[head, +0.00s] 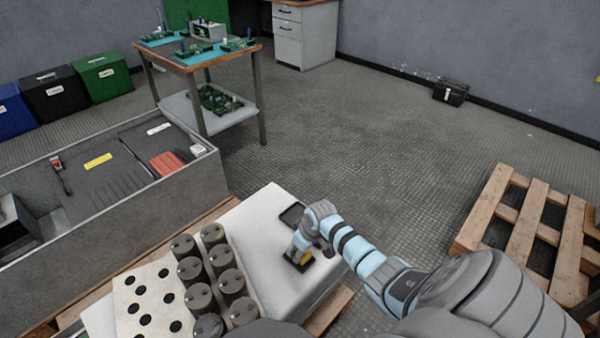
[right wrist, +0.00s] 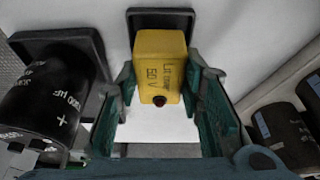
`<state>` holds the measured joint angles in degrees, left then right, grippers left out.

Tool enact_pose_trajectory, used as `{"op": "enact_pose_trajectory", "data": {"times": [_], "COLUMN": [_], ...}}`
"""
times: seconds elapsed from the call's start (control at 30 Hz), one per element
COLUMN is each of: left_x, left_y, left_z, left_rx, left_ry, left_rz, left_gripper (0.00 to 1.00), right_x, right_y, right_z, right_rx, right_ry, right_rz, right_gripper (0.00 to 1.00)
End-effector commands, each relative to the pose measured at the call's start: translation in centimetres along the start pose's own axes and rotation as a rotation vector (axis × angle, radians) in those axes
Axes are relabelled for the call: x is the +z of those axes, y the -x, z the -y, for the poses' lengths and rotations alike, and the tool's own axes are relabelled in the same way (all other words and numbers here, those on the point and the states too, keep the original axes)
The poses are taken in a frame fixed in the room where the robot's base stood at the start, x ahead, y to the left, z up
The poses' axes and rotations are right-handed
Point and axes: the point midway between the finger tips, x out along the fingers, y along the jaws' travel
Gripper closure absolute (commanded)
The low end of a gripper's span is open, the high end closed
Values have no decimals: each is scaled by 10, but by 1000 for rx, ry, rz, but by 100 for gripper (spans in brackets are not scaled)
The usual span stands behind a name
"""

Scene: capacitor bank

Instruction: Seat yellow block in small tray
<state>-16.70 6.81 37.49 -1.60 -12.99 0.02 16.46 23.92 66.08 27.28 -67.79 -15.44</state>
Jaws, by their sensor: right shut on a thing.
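The yellow block (right wrist: 160,62), marked with black print, is between the two fingers of my right gripper (right wrist: 165,100), which is shut on it. In the head view my right gripper (head: 303,246) is low over the white work surface, with a bit of the yellow block (head: 304,257) showing. A small black tray (right wrist: 160,15) shows behind the block in the right wrist view. The block hides part of it, and I cannot tell whether the block touches it. A small dark tray (head: 298,264) shows below the gripper in the head view. My left gripper is not in view.
A dark tray (head: 292,215) sits farther back. Several grey cylinders (head: 213,233) and a perforated white plate (head: 142,285) stand left of the gripper.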

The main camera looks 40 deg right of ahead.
Motion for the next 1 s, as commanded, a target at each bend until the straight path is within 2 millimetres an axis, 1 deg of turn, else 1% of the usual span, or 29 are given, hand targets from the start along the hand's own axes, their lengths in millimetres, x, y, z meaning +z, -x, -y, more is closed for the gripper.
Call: {"op": "enact_pose_trajectory", "data": {"times": [0.23,0.57,0.93,0.97,1.0], "left_x": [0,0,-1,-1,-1], "left_y": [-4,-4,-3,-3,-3], "left_z": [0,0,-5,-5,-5], "left_rx": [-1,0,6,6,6], "left_ry": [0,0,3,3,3], "left_rz": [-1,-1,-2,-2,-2], "left_gripper": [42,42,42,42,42], "right_x": [2,2,2,2,2], "right_y": [-7,-7,-8,-8,-8], "right_z": [0,0,0,0,0], "right_rx": [0,0,0,0,0], "right_ry": [0,0,0,0,0], "right_rz": [1,0,0,0,0], "right_gripper": [100,100,100,62,56]}}
